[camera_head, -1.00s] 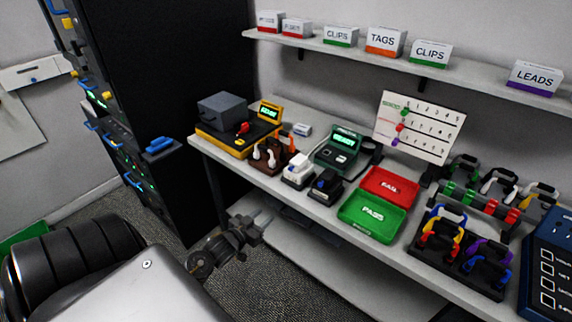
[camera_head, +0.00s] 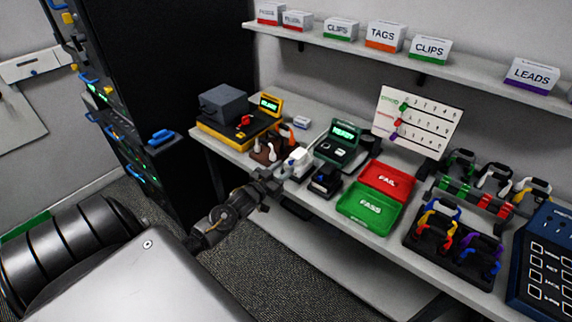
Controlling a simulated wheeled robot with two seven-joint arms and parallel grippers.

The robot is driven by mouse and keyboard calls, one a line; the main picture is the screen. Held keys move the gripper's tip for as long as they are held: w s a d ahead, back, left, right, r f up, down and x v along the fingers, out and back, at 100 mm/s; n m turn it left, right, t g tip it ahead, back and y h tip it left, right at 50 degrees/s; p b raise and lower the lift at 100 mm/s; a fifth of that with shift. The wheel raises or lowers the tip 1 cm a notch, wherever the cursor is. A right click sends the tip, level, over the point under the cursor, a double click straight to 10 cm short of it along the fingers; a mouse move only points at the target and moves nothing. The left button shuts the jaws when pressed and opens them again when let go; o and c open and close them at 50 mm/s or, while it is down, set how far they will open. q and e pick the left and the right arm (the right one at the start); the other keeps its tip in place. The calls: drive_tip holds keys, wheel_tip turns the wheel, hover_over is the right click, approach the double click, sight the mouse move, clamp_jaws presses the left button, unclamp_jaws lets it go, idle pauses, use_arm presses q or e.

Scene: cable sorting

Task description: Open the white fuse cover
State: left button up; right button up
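The white fuse cover (camera_head: 299,159) is a small white block on the bench, beside a black block (camera_head: 323,181) of similar shape. It looks closed, but its details are small. My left gripper (camera_head: 279,175) is at the front edge of the bench, just in front and left of the white cover. Its fingertips are close to the cover; I cannot tell whether they touch it. The fingers are dark and small, so their opening is unclear. My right gripper is out of view.
A brown block with white plugs (camera_head: 264,152) stands left of the cover. A dark green tester (camera_head: 339,143) is behind it. A green PASS tray (camera_head: 370,208) and red FAIL tray (camera_head: 387,181) lie to the right. A yellow-black unit (camera_head: 237,132) stands at the left end.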

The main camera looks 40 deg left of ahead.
sight(297, 158)
use_arm(q)
drive_tip(key=shift+w, duration=1.05)
clamp_jaws()
